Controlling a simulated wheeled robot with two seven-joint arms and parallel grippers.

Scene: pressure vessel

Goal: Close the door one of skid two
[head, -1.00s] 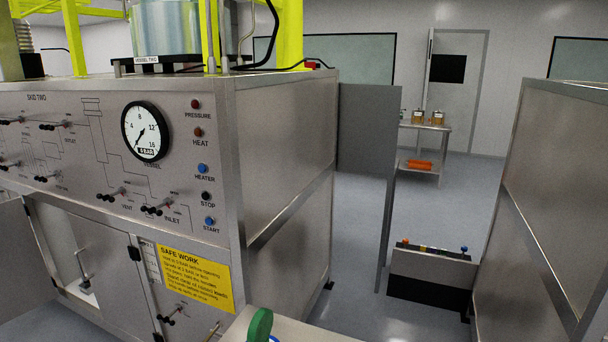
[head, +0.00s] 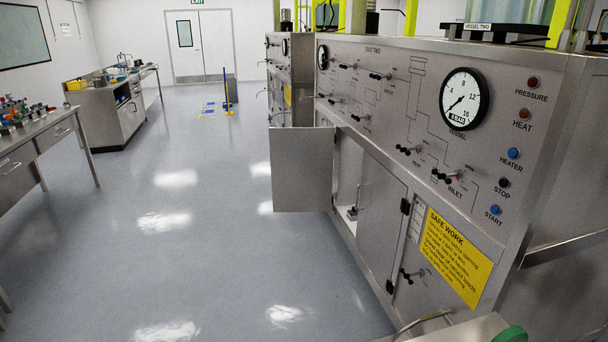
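Skid two (head: 400,95) is a grey metal cabinet on the right of the head view, with a gauge, valves and buttons on its sloping panel. One lower door (head: 301,169) stands swung open, a flat grey panel sticking out to the left into the aisle. Behind it the opening (head: 347,170) shows a pale interior with a small fitting low inside. No door number is readable. Neither of my grippers is in view.
Clear shiny floor (head: 215,250) lies left of the skid. Benches (head: 115,110) with equipment stand at the left. Another skid (head: 290,70) stands beyond. A pale surface with a green object (head: 510,335) cuts into the bottom right.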

